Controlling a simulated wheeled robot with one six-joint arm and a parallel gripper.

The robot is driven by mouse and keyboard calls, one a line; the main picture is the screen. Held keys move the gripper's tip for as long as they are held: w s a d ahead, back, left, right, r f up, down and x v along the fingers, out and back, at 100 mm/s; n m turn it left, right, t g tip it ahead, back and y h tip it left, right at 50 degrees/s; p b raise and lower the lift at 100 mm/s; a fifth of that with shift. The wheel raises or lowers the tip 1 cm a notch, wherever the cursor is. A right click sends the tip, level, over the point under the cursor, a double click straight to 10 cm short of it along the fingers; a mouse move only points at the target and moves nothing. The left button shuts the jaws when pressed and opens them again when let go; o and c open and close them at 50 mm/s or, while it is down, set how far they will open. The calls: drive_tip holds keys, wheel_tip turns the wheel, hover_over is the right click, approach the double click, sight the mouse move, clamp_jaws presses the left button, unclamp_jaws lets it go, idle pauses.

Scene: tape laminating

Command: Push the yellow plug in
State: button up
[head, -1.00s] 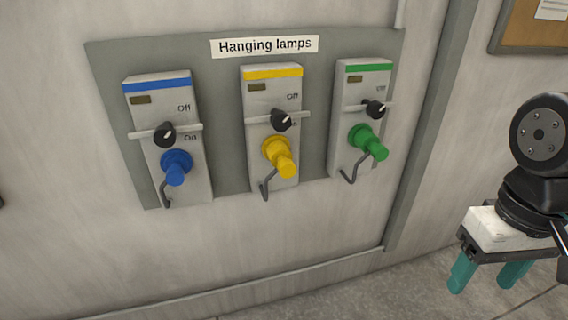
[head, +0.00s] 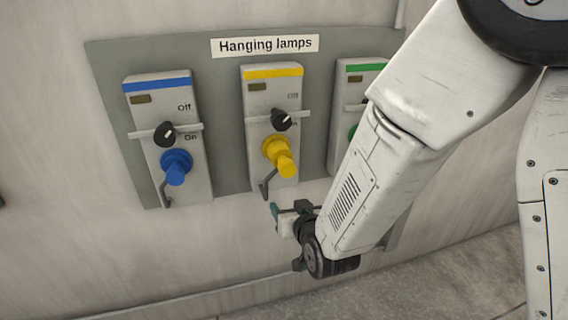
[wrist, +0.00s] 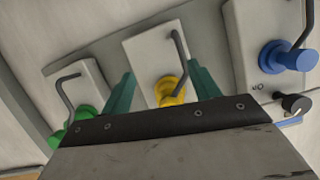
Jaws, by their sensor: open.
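The yellow plug (head: 280,156) sticks out from the front of the middle switch box (head: 262,95), the one with a yellow stripe. It points out and down. A dark knob (head: 282,119) sits just above it, and a grey hook hangs below. I cannot tell how deep the plug sits. My gripper (head: 288,209) is just below the yellow box, with teal fingers, empty. In the wrist view the fingers of my gripper (wrist: 160,76) are apart, and the yellow plug (wrist: 169,90) shows between them, partly hidden by the gripper body. I cannot tell whether they touch it.
The blue plug (head: 175,167) is on the left box. The green plug (wrist: 84,113) is on the right box, mostly hidden by my arm in the head view. Knobs, hooks and thin bars stick out of the boxes.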

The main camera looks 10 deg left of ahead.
sight(279, 153)
drive_tip(key=r+t, duration=0.1)
drive_tip(key=r, duration=0.1)
drive_tip(key=w+r+t, duration=0.1)
drive_tip(key=r, duration=0.1)
drive_tip(key=w+r+t, duration=0.1)
drive_tip(key=r, duration=0.2)
drive_tip(key=shift+d+m+t+y, duration=0.2)
drive_tip(key=shift+m+t+y, duration=0.2)
drive_tip(key=x, duration=0.7)
drive_tip(key=shift+w+a, duration=0.1)
drive_tip(key=shift+w, duration=0.1)
drive_tip(key=c, duration=1.1)
drive_tip(key=shift+o, duration=0.2)
drive_tip(key=x, duration=0.4)
drive_tip(key=shift+w+a, duration=0.1)
drive_tip(key=shift+w, duration=0.2)
drive_tip(key=shift+w+r, duration=0.1)
